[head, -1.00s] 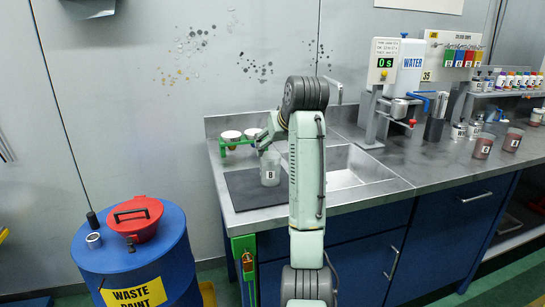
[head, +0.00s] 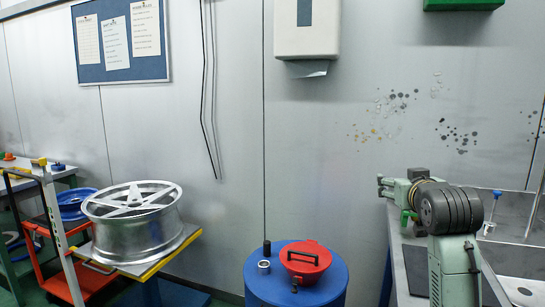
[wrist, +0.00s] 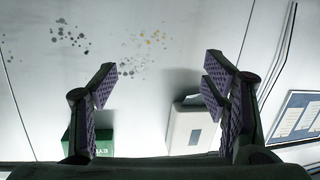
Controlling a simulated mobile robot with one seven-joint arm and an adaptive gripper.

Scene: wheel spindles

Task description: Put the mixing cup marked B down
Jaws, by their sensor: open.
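The mixing cup marked B is not in view in either current picture. My gripper (wrist: 160,78) is open in the wrist view, its purple-padded fingers wide apart with nothing between them. It faces the wall, which appears upside down there. In the head view my arm is at the right edge, over the steel bench. A dark mat (head: 415,268) shows at the left end of the bench, partly hidden behind my arm.
A blue drum (head: 318,286) with a red lid (head: 305,260) stands left of the bench. A silver wheel (head: 135,218) sits on a stand farther left. A towel dispenser (head: 307,28) hangs on the wall; it also shows in the wrist view (wrist: 192,125).

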